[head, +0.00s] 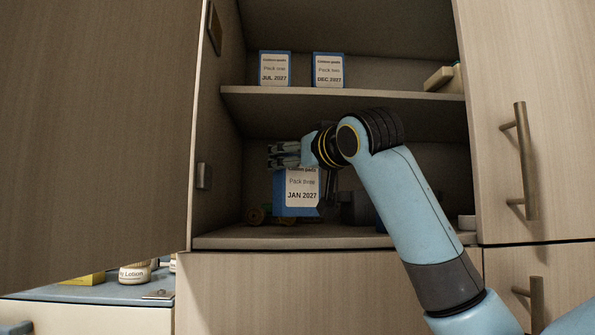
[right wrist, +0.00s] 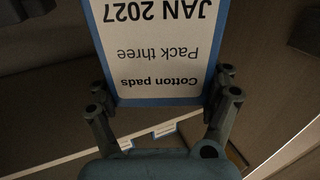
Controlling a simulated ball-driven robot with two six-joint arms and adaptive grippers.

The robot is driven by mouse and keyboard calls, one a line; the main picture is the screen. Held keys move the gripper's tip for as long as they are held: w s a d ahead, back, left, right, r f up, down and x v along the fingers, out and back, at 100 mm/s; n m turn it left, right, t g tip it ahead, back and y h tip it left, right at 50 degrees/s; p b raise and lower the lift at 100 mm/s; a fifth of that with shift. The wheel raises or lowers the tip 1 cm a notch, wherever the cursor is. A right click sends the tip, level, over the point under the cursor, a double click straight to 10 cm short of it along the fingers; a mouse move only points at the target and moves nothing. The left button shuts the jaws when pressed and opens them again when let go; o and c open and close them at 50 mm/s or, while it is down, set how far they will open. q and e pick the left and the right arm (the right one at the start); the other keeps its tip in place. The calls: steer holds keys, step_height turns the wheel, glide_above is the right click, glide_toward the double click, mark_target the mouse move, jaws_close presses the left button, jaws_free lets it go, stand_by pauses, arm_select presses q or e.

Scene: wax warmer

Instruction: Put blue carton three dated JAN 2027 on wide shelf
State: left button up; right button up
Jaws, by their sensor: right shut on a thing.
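The blue carton with a white label reading "Pack three" and "JAN 2027" (head: 302,196) is in the cupboard's lower compartment. It is upright, but I cannot tell whether its base touches the lower board (head: 330,242). My right gripper (head: 285,155) is shut on its upper part. In the right wrist view the carton (right wrist: 150,55) is upside down between the two fingers (right wrist: 165,100). The middle shelf (head: 345,94) bears two similar cartons, dated JUL 2027 (head: 275,69) and DEC 2027 (head: 328,70). I cannot tell which board is the wide shelf. My left gripper is not in view.
The open cupboard door (head: 95,120) stands at left and a closed door (head: 535,80) at right. Dark items partly hidden by my arm stand behind the held carton. A cream item (head: 440,78) lies at the middle shelf's right end.

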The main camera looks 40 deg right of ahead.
mark_target(303, 176)
step_height(303, 176, down, 3)
steer(key=shift+s+r, duration=0.1)
steer(key=shift+s, duration=0.05)
steer(key=shift+f, duration=0.25)
steer(key=o, duration=1.6)
